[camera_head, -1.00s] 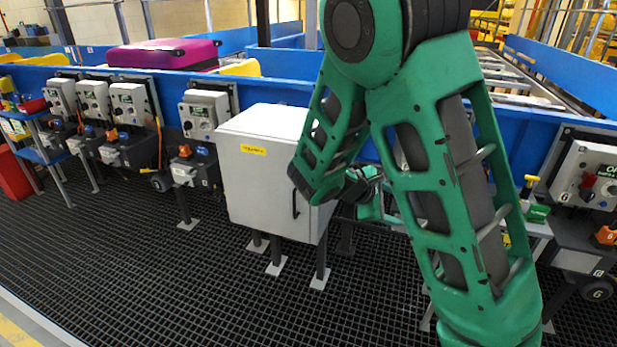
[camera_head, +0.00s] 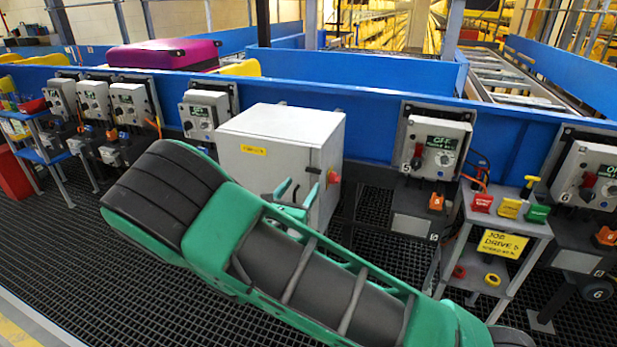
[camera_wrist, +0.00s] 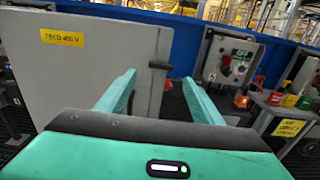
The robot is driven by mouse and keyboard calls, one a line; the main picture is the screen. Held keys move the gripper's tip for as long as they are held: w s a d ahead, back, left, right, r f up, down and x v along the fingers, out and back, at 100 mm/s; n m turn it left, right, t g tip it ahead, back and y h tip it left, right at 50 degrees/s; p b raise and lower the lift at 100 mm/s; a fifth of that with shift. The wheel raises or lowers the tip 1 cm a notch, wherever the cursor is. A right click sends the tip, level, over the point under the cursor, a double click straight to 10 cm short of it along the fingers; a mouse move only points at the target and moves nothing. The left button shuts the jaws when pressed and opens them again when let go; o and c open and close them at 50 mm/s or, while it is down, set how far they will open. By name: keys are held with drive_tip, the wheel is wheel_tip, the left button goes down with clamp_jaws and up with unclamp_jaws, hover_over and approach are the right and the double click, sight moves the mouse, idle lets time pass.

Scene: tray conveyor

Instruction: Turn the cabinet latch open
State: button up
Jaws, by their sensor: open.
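The grey cabinet (camera_head: 290,122) stands in front of the blue conveyor, with a yellow label on its front. It also fills the left of the wrist view (camera_wrist: 85,70). A small black fitting, possibly the latch (camera_wrist: 160,66), shows at the door's right edge; it also shows in the head view (camera_head: 313,170). My gripper (camera_head: 297,187) is open and empty, with green fingers at the cabinet's front right edge. In the wrist view, the black fitting appears between the fingertips (camera_wrist: 158,80). I cannot tell any contact. The lower door front is hidden by my arm.
A red and yellow knob (camera_head: 333,177) sticks out on the cabinet's right side. More control boxes line the conveyor on the left.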

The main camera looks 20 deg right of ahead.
sight(312, 172)
drive_tip(key=x, duration=0.8)
drive_tip(key=shift+d, duration=0.1)
drive_tip(key=shift+c, duration=0.6)
drive_tip(key=c, duration=0.9)
